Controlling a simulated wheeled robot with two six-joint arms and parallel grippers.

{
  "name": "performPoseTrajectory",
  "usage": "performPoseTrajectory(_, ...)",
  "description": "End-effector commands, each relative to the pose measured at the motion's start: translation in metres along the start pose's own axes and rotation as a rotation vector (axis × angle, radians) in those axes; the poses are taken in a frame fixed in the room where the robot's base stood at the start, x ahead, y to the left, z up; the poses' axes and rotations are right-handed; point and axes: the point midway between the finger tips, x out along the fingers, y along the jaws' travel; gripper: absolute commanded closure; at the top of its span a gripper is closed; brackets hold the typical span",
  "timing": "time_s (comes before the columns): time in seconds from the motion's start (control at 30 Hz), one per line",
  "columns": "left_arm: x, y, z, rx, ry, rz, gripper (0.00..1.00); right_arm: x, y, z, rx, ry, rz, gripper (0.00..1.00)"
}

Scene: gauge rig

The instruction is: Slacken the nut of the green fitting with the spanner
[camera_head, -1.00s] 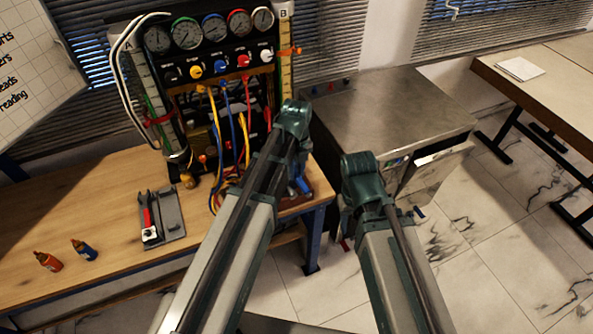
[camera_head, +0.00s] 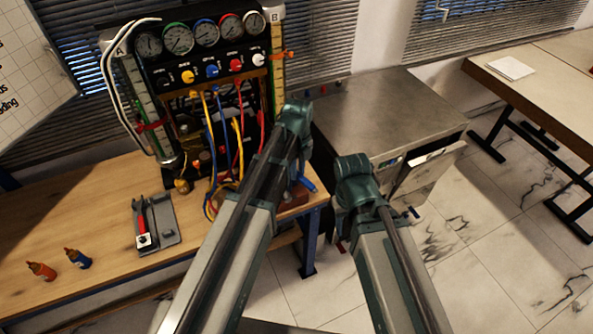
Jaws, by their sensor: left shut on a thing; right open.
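The gauge rig (camera_head: 205,65) stands at the back of the wooden bench, with yellow, blue and red hoses hanging in front. I cannot make out a green fitting or its nut. I cannot identify the spanner. A blue piece (camera_head: 308,184) shows beside my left arm at the bench's right end, but I cannot tell what it is. My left arm reaches up to the rig's lower right, and its jaws are hidden behind the arm. My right arm is bent in front of the steel cabinet, and its jaws are hidden too.
A grey tray (camera_head: 166,232) with a red-handled tool (camera_head: 143,226) lies on the bench (camera_head: 100,205).

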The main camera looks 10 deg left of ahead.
Motion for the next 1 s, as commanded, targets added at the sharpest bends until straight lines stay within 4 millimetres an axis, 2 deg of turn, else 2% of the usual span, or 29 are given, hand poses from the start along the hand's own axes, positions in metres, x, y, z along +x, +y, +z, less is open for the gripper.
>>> performPoseTrajectory(1.0,0.0,-0.014,0.0,-0.109,0.002,-0.001,1.0,0.0,0.0,0.0,0.0,0.0,0.0,0.5)
